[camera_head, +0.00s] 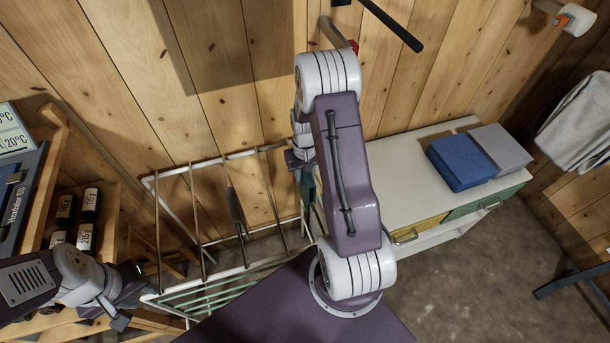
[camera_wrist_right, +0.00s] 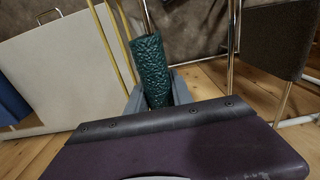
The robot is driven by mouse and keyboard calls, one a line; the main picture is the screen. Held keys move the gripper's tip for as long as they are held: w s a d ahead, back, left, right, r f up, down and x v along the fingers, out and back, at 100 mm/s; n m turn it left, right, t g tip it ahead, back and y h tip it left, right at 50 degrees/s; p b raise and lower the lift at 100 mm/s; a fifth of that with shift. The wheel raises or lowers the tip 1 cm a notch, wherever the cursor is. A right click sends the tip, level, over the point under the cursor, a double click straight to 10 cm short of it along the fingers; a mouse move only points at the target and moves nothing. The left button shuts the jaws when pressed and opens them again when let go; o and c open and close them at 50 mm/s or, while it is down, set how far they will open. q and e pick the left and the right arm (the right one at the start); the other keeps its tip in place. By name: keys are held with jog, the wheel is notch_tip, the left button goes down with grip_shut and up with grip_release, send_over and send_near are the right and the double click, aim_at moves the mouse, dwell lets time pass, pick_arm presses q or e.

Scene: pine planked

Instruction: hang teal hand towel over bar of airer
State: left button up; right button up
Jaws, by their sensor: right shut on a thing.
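The teal hand towel (camera_wrist_right: 152,72) is a narrow, textured strip in the right wrist view. My right gripper (camera_wrist_right: 157,97) is shut on its near end. A metal bar runs up from the towel's far end; I cannot tell whether the towel lies over it. In the head view a sliver of the towel (camera_head: 308,188) shows beside my right arm, which hides most of it and the gripper. The airer (camera_head: 204,242) is a white frame with several thin bars, left of my right arm. My left gripper (camera_head: 132,298) is low at the left, by the airer's near left corner; its fingers are unclear.
A dark grey cloth (camera_head: 237,212) hangs on an airer bar. A white cabinet (camera_head: 385,167) with blue (camera_head: 460,163) and grey (camera_head: 500,147) boxes stands right of the airer. A wooden shelf with dark bottles (camera_head: 90,203) is at the left. The plank wall closes the back.

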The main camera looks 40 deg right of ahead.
notch_tip(320, 180, down, 7)
jog(key=b, duration=0.5)
jog(key=shift+f, duration=0.15)
dwell(0.6)
jog(key=o, duration=1.6)
jog(key=shift+o, duration=0.2)
notch_tip(320, 180, up, 9)
jog(key=p, duration=0.8)
